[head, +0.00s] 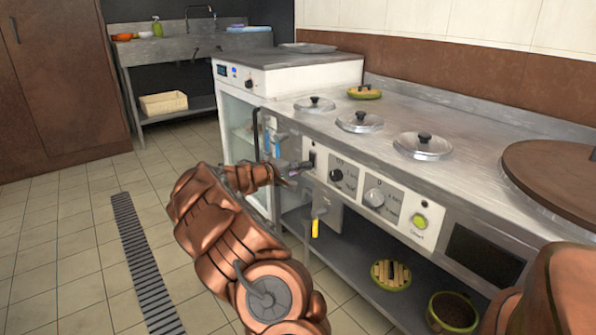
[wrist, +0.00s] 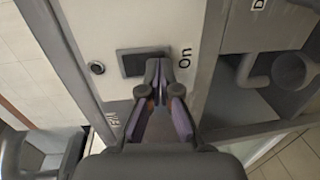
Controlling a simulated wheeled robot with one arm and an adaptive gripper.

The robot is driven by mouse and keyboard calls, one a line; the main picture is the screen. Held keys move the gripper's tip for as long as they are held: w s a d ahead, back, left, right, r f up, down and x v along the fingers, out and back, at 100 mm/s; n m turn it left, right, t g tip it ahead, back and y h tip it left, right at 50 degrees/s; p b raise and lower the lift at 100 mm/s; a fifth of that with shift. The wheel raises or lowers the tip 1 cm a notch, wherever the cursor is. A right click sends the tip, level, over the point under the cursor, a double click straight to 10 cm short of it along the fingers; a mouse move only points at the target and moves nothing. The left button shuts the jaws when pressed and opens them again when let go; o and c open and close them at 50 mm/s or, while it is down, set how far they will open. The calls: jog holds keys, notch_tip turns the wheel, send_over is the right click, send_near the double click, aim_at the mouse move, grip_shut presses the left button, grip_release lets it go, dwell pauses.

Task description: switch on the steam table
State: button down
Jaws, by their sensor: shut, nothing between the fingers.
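The steam table (head: 300,120) is a long steel counter with a front panel of controls. At the panel's left end is a dark rectangular switch (head: 312,158). In the wrist view the switch (wrist: 138,63) is a dark rectangle with the word "On" beside it. My gripper (head: 298,168) is in front of the panel, close to the switch. In the wrist view its shut fingertips (wrist: 159,68) overlap the switch's edge near "On"; I cannot tell whether they touch it. Nothing is held.
Right of the switch are a black knob (head: 336,175), a grey knob (head: 374,198) and a green Start button (head: 420,221). A yellow-handled valve (head: 316,228) hangs below. A glass-fronted cabinet (head: 238,125) stands left. The tiled floor (head: 70,245) is clear at left.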

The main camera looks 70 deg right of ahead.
dwell(0.3)
jog(key=shift+s+d+f, duration=0.1)
jog(key=shift+d, duration=0.15)
jog(key=shift+a+b, duration=0.1)
jog(key=shift+b, duration=0.2)
jog(key=w+a+f+p, duration=0.1)
jog(key=w+a+p, duration=0.1)
jog(key=w+a, duration=0.5)
jog(key=a, duration=0.5)
jog(key=shift+f, duration=0.35)
jog(key=shift+r, duration=0.1)
